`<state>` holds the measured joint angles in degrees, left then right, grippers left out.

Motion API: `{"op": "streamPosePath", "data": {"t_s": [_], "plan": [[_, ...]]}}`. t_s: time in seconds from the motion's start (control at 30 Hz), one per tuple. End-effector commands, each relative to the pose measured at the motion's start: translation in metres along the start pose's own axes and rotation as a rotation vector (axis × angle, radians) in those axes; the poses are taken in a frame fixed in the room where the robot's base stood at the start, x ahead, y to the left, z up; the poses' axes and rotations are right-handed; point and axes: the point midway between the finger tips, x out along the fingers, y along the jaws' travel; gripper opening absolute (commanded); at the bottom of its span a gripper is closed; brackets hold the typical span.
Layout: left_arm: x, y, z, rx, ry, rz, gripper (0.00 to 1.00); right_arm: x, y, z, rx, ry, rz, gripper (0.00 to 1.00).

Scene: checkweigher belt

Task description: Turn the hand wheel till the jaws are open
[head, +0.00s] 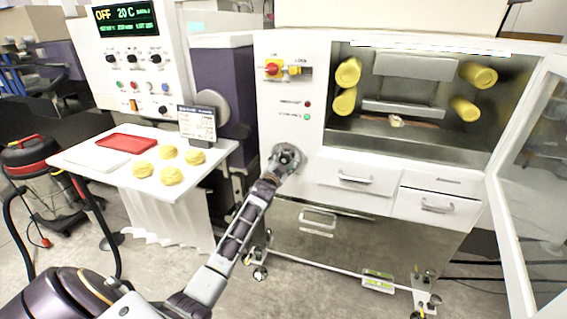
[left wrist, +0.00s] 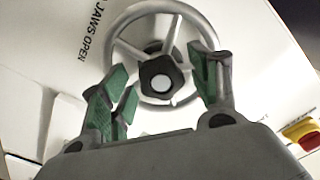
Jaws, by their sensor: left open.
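The hand wheel (left wrist: 112,45) is a grey ring with spokes and a dark hub, on the white cabinet front beside the lettering "JAWS OPEN" (left wrist: 90,30). In the head view the hand wheel (head: 299,158) is largely covered by my left gripper (head: 284,157). In the left wrist view my left gripper (left wrist: 163,78) is open, its green-padded fingers on either side of the hub. I cannot tell whether they touch the wheel. In the cabinet's chamber, a wide grey upper block (head: 415,66) and a lower grey bar (head: 403,109) stand apart; they look like the jaws. My right gripper is not in view.
Yellow rollers (head: 348,72) flank the chamber. The glass door (head: 535,170) stands open at right. A red-and-yellow switch (head: 273,68) sits above the wheel. At left, a white table (head: 115,172) holds a red tray (head: 127,143) and several yellow lumps (head: 172,176).

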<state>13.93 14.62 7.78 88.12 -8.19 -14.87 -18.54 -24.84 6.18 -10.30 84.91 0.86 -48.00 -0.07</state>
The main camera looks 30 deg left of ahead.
Motion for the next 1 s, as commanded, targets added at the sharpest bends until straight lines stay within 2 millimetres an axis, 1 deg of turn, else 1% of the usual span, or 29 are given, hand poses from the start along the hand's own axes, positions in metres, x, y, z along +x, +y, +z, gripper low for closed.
{"op": "streamPosePath", "data": {"t_s": [0.13,0.17,0.63,1.0], "plan": [[0.0000,-0.0001,-0.0001,0.000,0.000,0.000,0.61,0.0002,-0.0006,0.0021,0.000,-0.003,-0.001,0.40],[0.0000,-0.0001,-0.0001,0.000,0.000,0.000,0.60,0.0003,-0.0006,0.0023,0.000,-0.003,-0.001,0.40],[-0.0002,0.0003,0.0000,0.000,0.000,0.000,0.00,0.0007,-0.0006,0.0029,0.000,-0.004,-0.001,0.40],[-0.0002,0.0002,0.0000,0.025,-0.001,0.001,0.00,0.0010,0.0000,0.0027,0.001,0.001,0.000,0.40]]}}
